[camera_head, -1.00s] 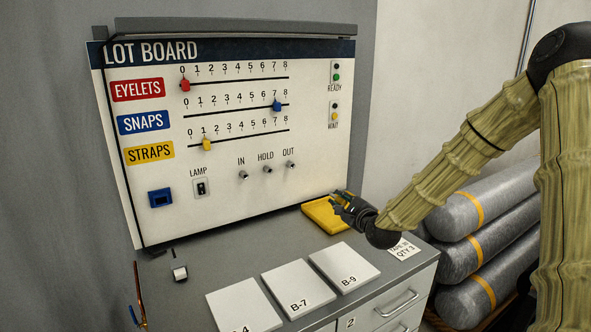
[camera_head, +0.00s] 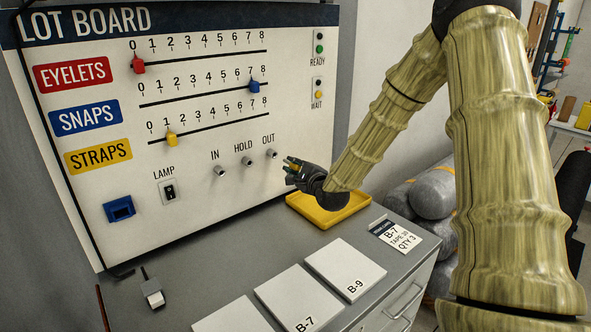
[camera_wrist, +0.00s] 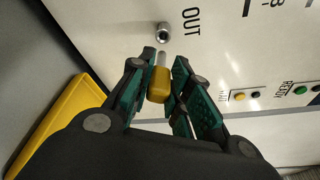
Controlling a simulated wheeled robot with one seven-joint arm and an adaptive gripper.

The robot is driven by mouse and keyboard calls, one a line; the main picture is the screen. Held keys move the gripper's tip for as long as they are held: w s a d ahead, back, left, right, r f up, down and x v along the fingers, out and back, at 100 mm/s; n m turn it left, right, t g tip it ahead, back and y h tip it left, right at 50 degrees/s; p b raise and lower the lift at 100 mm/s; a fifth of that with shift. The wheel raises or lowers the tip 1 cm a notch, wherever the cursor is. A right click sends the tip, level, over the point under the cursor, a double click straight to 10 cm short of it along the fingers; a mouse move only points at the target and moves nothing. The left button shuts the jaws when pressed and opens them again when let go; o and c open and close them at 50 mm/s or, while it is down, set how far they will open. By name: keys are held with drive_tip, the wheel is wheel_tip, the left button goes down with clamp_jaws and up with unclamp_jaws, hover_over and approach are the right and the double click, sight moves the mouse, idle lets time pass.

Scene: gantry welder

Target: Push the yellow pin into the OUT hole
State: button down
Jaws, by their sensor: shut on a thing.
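My gripper (camera_head: 292,168) is shut on the yellow pin (camera_wrist: 158,84), seen between the fingers in the wrist view (camera_wrist: 154,90). The pin's metal tip points toward the OUT hole (camera_wrist: 163,33) and appears a little short of it. In the head view the OUT hole (camera_head: 271,153), a small metal socket in the white board, is just up and left of my fingertips. The pin is mostly hidden by the fingers there. The HOLD hole (camera_head: 247,161) and IN hole (camera_head: 219,170) are further left and show no yellow pin.
The yellow tray (camera_head: 335,214) lies on the grey cabinet top below my gripper. White cards (camera_head: 345,268) and a tape label card (camera_head: 397,234) lie in front. The lot board (camera_head: 120,170) carries sliders, a lamp switch (camera_head: 168,190) and a blue socket (camera_head: 119,209).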

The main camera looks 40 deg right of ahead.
sight(286, 162)
drive_tip(key=shift+w+f, duration=0.2)
drive_tip(key=shift+w, duration=0.75)
drive_tip(key=shift+w+r, duration=0.2)
drive_tip(key=shift+w, duration=0.35)
drive_tip(key=shift+w+a+f, duration=0.1)
drive_tip(key=shift+w+f, duration=0.05)
drive_tip(key=shift+w, duration=0.4)
drive_tip(key=shift+a, duration=0.1)
drive_tip(key=shift+w+a+b, duration=0.15)
drive_tip(key=shift+w+b, duration=0.65)
drive_tip(key=shift+w, duration=1.05)
drive_tip(key=c, duration=1.3)
unclamp_jaws()
drive_tip(key=shift+o, duration=0.2)
